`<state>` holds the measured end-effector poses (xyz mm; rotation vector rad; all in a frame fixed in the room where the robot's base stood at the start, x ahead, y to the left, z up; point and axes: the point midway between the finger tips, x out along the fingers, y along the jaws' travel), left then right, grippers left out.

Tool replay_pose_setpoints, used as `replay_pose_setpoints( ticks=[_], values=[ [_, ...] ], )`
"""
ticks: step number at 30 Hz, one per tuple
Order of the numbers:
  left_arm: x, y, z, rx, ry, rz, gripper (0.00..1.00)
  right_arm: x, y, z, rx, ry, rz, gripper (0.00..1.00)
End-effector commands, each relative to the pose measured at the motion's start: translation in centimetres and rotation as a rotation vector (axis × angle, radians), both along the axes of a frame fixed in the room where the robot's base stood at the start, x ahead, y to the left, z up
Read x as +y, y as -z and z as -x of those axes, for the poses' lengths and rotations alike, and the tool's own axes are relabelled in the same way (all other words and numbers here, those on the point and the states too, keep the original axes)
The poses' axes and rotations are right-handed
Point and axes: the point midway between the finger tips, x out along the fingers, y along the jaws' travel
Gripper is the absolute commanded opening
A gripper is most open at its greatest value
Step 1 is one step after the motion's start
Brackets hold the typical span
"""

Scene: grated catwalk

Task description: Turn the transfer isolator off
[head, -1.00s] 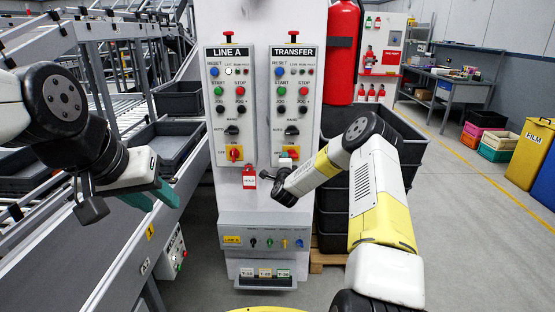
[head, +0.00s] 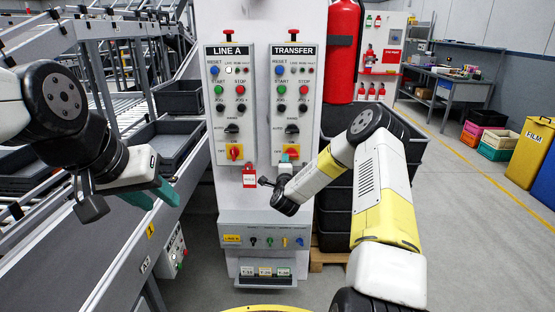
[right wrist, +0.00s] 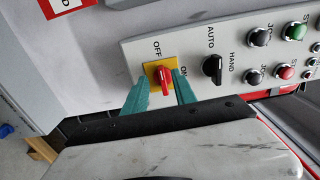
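The transfer isolator is a red knob (right wrist: 165,80) on a yellow plate (right wrist: 150,70), marked OFF and ON, in the right wrist view. The knob looks elongated up and down in that view, towards the OFF side; its exact setting is hard to tell. My right gripper (right wrist: 160,93) is open, with one teal finger on each side of the knob; contact is not clear.
The LINE A panel (head: 229,50) with its own red isolator (head: 235,152) is just left. A red tag (head: 249,178) hangs below, between the panels. The black AUTO/HAND selector (right wrist: 212,68) is close beside the gripper. Black crates (head: 335,200) stand behind my right arm.

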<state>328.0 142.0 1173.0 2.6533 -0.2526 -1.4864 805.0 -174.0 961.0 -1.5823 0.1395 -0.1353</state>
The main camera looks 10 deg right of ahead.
Motion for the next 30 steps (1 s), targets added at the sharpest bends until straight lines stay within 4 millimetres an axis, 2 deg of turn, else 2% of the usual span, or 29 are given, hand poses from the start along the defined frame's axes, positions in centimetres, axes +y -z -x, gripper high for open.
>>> replay_pose_setpoints(
  ticks=[3, 6, 19, 23, 26, 30],
  values=[
    [0.0, 0.0, 0.0, 0.0, 0.0, 0.0, 0.36, 0.3, 0.1, 1.7, 0.001, -0.001, 0.001, 0.33],
    [0.0, 0.0, 0.0, 0.0, 0.0, 0.0, 0.36, 0.4, 0.0, 2.5, 0.001, 0.0, 0.0, 0.33],
    [0.0, 0.0, 0.0, 0.0, 0.0, 0.0, 0.36, 0.8, -0.5, 2.8, 0.005, -0.013, 0.013, 0.33],
    [0.0, 0.0, 0.0, 0.0, 0.0, 0.0, 0.36, 2.2, -2.9, 2.6, 0.041, -0.088, 0.097, 0.33],
    [0.0, 0.0, 0.0, 0.0, 0.0, 0.0, 0.36, 4.0, -5.9, 2.9, 0.1, -0.184, 0.22, 0.33],
    [0.0, 0.0, 0.0, 0.0, 0.0, 0.0, 0.36, 6.1, -10.0, 4.8, 0.198, -0.32, 0.42, 0.33]
  ],
)
